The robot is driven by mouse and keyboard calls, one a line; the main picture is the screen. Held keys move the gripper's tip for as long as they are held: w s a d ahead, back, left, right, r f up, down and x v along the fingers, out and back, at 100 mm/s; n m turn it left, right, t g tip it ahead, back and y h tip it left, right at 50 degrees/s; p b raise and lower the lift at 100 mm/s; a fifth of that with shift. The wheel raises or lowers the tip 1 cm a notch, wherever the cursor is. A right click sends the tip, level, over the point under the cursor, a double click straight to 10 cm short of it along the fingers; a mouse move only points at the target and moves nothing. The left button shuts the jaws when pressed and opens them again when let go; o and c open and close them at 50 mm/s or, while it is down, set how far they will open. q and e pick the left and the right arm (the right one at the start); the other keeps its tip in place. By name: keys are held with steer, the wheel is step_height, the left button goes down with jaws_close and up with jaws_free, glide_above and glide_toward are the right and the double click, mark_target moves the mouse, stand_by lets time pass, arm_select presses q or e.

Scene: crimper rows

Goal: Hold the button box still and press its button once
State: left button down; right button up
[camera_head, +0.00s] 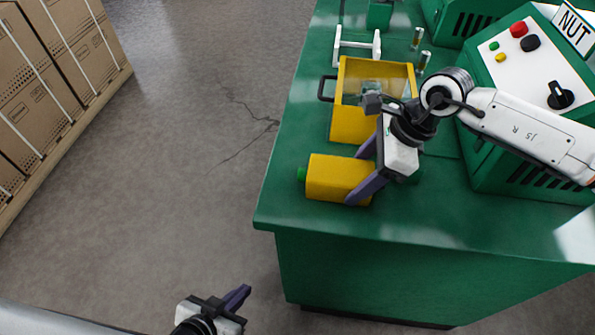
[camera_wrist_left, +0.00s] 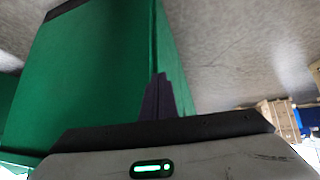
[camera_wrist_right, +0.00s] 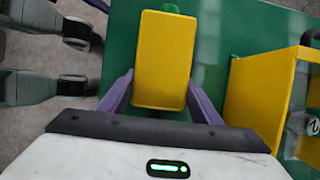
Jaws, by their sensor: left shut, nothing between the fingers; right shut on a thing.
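The yellow button box (camera_head: 337,179) lies on the green table near its left front corner. Its green button (camera_head: 302,174) sticks out of the left end. In the right wrist view the box (camera_wrist_right: 163,62) lies between the fingers, with the button (camera_wrist_right: 171,8) at the far end. My right gripper (camera_head: 354,178) is shut on the box from its right end. My left gripper (camera_head: 246,290) is shut and empty, off the table, below and left of its front corner. In the left wrist view its fingers (camera_wrist_left: 158,97) are together in front of the table's green side.
A yellow open bin (camera_head: 352,126) with a dark handle stands just behind the box. A green control panel (camera_head: 530,100) with knobs and buttons stands at the right. A white rack (camera_head: 357,45) is farther back. Stacked cartons (camera_head: 60,70) stand far left; the floor between is clear.

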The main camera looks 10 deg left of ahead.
mark_target(279, 186)
arm_select(q)
steer(key=w+a+r+m+t+h, duration=0.1)
steer(key=w+a+r+m+t, duration=0.2)
steer(key=w+r+m, duration=0.35)
steer(key=w+a+r+m+t, duration=0.3)
steer(key=w+r+m, duration=0.25)
steer(key=w, duration=0.25)
steer(key=w+d+r+m+g+h, duration=0.1)
steer(key=r+m+h, duration=0.3)
steer(key=m, duration=0.6)
steer(key=w+d+r+m+g+h, duration=0.1)
steer(key=w+r+m+h, duration=0.2)
steer(key=m, duration=0.8)
steer(key=shift+w+r+h, duration=0.35)
steer(key=shift+r+h, duration=0.35)
steer(key=shift+h, duration=0.1)
steer(key=shift+d, duration=0.15)
steer(key=shift+d, duration=4.4)
steer(key=shift+d, duration=0.4)
